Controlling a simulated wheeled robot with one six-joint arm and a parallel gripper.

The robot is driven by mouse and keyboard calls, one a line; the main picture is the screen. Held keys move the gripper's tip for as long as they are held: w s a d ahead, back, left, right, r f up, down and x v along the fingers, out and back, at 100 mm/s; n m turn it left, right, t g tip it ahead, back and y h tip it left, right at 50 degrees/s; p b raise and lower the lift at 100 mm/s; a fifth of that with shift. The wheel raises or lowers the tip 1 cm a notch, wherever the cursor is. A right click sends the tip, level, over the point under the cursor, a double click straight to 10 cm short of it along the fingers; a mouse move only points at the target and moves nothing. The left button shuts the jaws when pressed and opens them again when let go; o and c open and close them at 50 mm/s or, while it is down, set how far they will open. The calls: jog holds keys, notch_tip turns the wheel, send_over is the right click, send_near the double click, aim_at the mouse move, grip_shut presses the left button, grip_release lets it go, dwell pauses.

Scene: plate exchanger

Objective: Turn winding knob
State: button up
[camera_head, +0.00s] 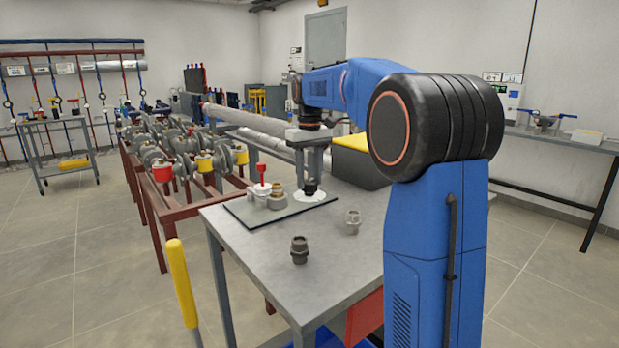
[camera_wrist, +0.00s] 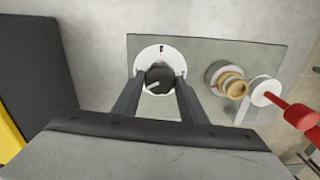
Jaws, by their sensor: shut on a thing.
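The winding knob (camera_wrist: 159,79) is a round black knob with a light pointer line, set on a white round dial (camera_wrist: 150,55) with a dark mark at its top. The pointer slants and does not line up with that mark. My gripper (camera_wrist: 159,90) is shut on the knob, one finger on each side. In the head view my gripper (camera_head: 310,188) points straight down over the white dial (camera_head: 312,197) on the table; the knob is mostly hidden there by the fingers.
The dial sits on a dark-edged plate (camera_head: 240,209) on the grey table (camera_head: 250,245). Beside it are a brass fitting (camera_wrist: 231,84) and a valve with a red handle (camera_wrist: 292,110). Two loose fittings (camera_head: 299,250) (camera_head: 353,222) stand nearer. A black box with a yellow top (camera_head: 352,143) is behind.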

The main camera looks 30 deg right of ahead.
aim_at(310, 181)
jog(key=n, duration=0.6)
jog(key=shift+n, duration=0.3)
jog(key=n, duration=0.5)
jog(key=shift+n, duration=0.3)
jog(key=o, duration=1.1)
jog(key=shift+c, duration=0.2)
jog(key=shift+r, duration=0.1)
notch_tip(310, 181, up, 17)
jog(key=shift+r, duration=0.15)
